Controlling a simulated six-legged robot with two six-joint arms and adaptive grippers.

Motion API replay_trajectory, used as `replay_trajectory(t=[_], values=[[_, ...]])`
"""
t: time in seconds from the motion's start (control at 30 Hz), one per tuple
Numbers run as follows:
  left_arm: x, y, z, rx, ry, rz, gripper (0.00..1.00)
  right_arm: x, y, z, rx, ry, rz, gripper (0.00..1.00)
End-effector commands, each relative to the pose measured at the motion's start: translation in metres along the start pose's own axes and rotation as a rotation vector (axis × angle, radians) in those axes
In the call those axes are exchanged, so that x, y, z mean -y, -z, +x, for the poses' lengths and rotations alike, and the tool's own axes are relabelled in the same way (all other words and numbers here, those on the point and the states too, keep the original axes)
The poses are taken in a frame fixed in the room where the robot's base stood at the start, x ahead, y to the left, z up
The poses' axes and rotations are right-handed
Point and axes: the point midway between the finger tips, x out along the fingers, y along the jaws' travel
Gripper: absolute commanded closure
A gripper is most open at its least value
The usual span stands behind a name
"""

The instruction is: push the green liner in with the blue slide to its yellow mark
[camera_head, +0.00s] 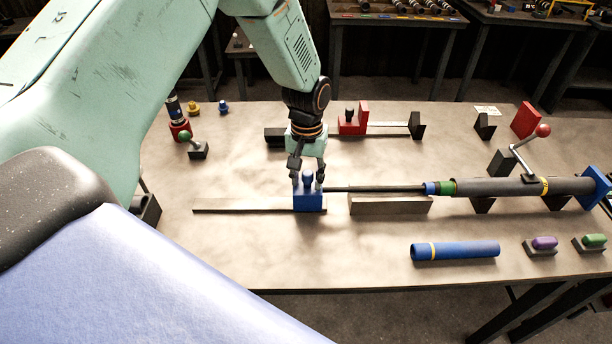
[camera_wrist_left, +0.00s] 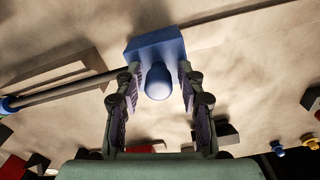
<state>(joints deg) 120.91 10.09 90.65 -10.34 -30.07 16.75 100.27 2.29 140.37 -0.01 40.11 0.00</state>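The blue slide (camera_head: 308,201) is a block with a rounded knob on top, at the right end of a flat rail (camera_head: 240,206). A dark rod (camera_head: 375,189) runs right from it to a blue tip (camera_head: 431,188). The tip meets the green liner (camera_head: 447,187), which shows at the left mouth of a dark tube (camera_head: 500,187). The wrist view shows gaps between fingers and knob (camera_wrist_left: 158,82). My right gripper is not in view.
A red-knobbed lever (camera_head: 542,131) rises over the tube. A loose blue tube with a yellow band (camera_head: 455,251) lies in front, beside purple (camera_head: 544,243) and green (camera_head: 594,241) pieces on blocks. A red block (camera_head: 353,123) stands behind. The front left tabletop is clear.

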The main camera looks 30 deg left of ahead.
Motion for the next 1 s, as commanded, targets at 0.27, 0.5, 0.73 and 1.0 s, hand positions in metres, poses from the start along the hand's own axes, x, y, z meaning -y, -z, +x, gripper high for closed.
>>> replay_trajectory(t=[0.27,0.5,0.73,1.0], values=[[0.000,-0.001,0.001,0.003,0.000,0.000,0.52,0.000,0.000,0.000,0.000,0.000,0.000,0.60],[0.000,-0.001,-0.013,0.001,0.000,0.000,0.52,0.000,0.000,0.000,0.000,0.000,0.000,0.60],[-0.001,0.000,-0.059,-0.002,-0.001,0.000,0.52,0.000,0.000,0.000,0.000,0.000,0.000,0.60],[-0.001,0.000,-0.105,0.000,0.000,0.000,0.52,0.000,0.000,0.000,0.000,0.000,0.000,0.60]])
